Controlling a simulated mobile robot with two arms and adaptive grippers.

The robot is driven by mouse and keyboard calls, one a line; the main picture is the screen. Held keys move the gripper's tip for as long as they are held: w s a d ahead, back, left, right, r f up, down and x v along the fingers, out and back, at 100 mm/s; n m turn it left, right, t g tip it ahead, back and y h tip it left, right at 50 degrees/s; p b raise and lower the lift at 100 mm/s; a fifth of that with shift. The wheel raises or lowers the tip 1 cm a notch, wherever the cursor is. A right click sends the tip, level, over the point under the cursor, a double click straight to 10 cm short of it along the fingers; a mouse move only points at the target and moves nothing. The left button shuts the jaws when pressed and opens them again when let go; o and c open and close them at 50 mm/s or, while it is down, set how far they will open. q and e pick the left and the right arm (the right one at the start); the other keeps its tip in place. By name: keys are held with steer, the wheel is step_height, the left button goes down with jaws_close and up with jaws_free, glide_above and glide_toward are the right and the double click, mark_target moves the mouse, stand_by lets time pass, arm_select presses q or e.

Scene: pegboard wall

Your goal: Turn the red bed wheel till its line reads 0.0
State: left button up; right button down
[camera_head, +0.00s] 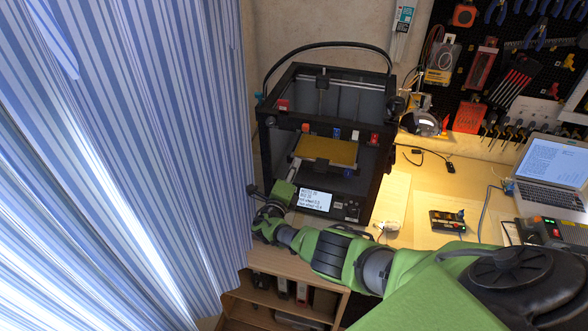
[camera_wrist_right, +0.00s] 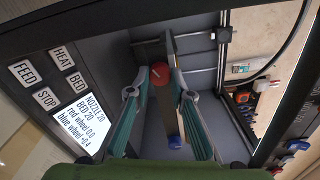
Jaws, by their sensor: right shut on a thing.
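The red wheel (camera_wrist_right: 155,76) sits under the printer bed, between the fingertips of my right gripper (camera_wrist_right: 163,80) in the right wrist view. The fingers are closed against its sides. In the head view my right gripper (camera_head: 291,178) reaches into the front of the black printer (camera_head: 262,125), low and left of the yellowish bed (camera_head: 327,151); the red wheel cannot be made out there. The printer's screen (camera_wrist_right: 80,131) reads red wheel 0.0 and blue wheel -0.4. A blue wheel (camera_wrist_right: 175,142) shows nearer the camera, between the fingers. My left gripper is not in view.
FEED, HEAT, STOP and BED buttons (camera_wrist_right: 48,97) flank the screen. The dark printer frame surrounds my right gripper closely. A striped curtain (camera_head: 130,140) hangs at left. A laptop (camera_head: 553,165) and a small control box (camera_head: 449,221) stand on the bench at right.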

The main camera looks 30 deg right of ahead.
steer(key=shift+r, duration=0.1)
steer(key=c, duration=1.8)
jaws_free()
steer(key=v, duration=1.2)
steer(key=shift+w+a, duration=0.1)
